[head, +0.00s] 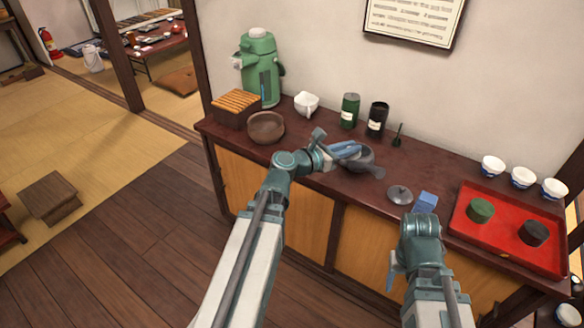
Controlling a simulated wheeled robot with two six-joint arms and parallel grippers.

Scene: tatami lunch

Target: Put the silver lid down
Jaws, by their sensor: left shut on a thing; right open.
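The silver lid (399,195), round with a small knob, appears to lie flat on the dark counter, right of a grey pot (358,163). My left gripper (352,152) is over the pot and shut; it seems to hold the pot, though its fingers hide the contact. No gripper touches the lid.
A red tray (503,250) holds a green and a black round piece. White cups (493,166) line the back right. A brown bowl (266,127), white pitcher (306,104) and green canister (349,111) stand further left.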

